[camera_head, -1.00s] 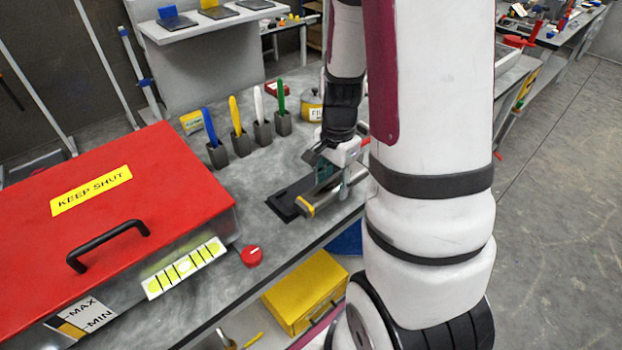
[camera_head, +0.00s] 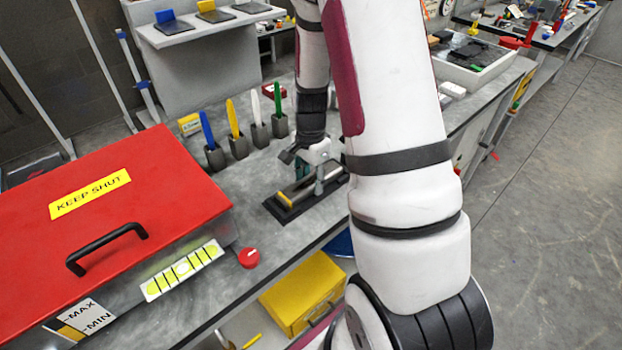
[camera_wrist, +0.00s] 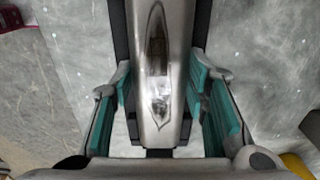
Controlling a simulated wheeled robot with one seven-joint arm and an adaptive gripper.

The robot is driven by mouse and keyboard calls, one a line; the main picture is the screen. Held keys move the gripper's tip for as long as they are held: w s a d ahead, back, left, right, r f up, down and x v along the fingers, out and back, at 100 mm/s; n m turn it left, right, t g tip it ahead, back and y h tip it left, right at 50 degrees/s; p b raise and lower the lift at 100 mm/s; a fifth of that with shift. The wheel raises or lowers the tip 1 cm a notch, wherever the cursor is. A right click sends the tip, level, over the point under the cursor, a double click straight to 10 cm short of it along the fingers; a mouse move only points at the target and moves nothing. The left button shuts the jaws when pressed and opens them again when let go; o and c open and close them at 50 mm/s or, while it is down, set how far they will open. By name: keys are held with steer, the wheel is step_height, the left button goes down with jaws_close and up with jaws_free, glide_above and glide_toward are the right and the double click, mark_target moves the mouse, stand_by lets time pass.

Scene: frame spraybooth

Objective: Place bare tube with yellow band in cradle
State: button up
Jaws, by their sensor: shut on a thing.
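The bare grey metal tube (camera_head: 299,189) has a yellow band (camera_head: 284,199) at its near left end. It lies lengthwise along the black cradle (camera_head: 273,212) on the grey bench, low in it or just over it; I cannot tell whether it bears on it fully. In the wrist view the tube (camera_wrist: 160,50) runs up the middle, with dark cradle edges (camera_wrist: 119,35) on both sides. My gripper (camera_head: 314,172) is shut on the tube from above, its teal pads (camera_wrist: 163,100) on either side. The tube's far part is partly hidden by my gripper and arm.
Several holders with coloured-handled tools (camera_head: 237,143) stand behind the cradle. A red-lidded box (camera_head: 120,220) fills the left of the bench. A red knob (camera_head: 249,258) sits near the front edge. A yellow case (camera_head: 305,290) is below.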

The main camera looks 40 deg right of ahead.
mark_target(311, 180)
steer(key=shift+f, duration=0.1)
steer(key=shift+f, duration=0.1)
steer(key=o, duration=1.3)
step_height(311, 180, up, 12)
steer(key=s+a+r+n+t, duration=0.2)
steer(key=s+a+r+n, duration=0.3)
steer(key=a+r+n, duration=0.45)
steer(key=s+a+r+n+t, duration=0.3)
steer(key=s+a+r+n, duration=0.4)
steer(key=s, duration=0.4)
steer(key=shift+s+a+n, duration=0.3)
steer(key=shift+a+n, duration=0.25)
steer(key=shift+a, duration=0.1)
